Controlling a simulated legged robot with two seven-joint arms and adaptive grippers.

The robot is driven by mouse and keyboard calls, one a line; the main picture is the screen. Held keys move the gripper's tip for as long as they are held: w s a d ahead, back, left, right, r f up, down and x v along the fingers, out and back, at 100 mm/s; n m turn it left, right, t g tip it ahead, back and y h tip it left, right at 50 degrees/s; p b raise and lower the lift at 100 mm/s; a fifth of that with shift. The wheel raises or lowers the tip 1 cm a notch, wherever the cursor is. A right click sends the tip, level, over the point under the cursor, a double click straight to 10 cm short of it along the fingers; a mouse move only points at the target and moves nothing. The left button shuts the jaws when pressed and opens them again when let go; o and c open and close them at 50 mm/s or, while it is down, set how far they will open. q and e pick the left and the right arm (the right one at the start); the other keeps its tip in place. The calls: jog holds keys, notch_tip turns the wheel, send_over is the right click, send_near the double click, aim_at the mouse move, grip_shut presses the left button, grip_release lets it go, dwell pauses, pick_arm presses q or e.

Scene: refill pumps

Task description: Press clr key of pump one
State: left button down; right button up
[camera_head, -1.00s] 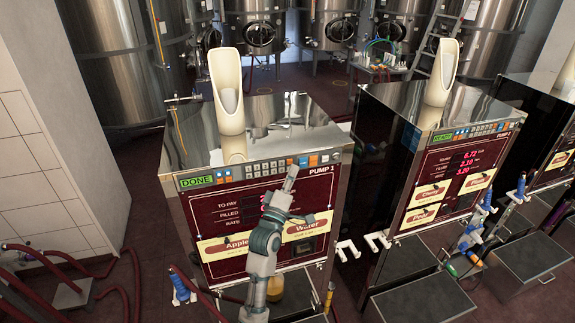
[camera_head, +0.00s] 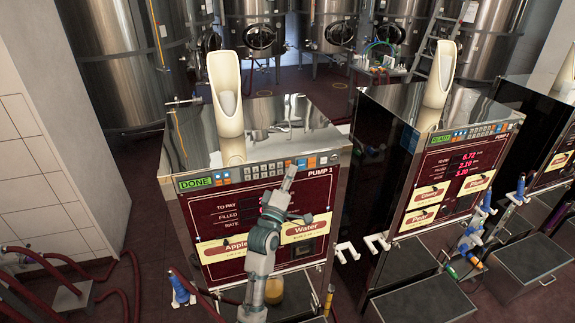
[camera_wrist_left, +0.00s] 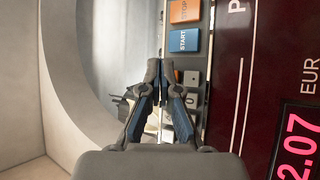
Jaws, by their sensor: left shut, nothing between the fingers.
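Pump one (camera_head: 222,206) is the steel cabinet with a dark red front, marked PUMP 1. Its green display (camera_head: 195,182) reads DONE, and a key strip (camera_head: 262,168) runs along the top of the front. My left gripper (camera_head: 289,172) is shut and empty in front of the strip's right part. In the left wrist view the closed fingertips (camera_wrist_left: 160,66) are close to the keys, below the blue START key (camera_wrist_left: 184,41) and orange STOP key (camera_wrist_left: 184,11). The fingers partly cover grey keys (camera_wrist_left: 191,78). I cannot make out the clr label or whether the fingertips touch a key.
The Apple label (camera_head: 222,247) and Water label (camera_head: 306,229) sit lower on the front. A pale spout (camera_head: 226,95) stands on top. Pump two (camera_head: 450,175), showing READY, stands to the right. Red hoses (camera_head: 110,265) lie on the floor at left.

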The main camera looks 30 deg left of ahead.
pick_arm(q)
jog(key=shift+w+a, duration=0.15)
jog(key=shift+a, duration=0.25)
pick_arm(e)
jog(key=shift+d+r, duration=0.15)
jog(key=shift+d, duration=0.25)
pick_arm(q)
jog(key=shift+d, duration=0.1)
jog(key=shift+d+r, duration=0.1)
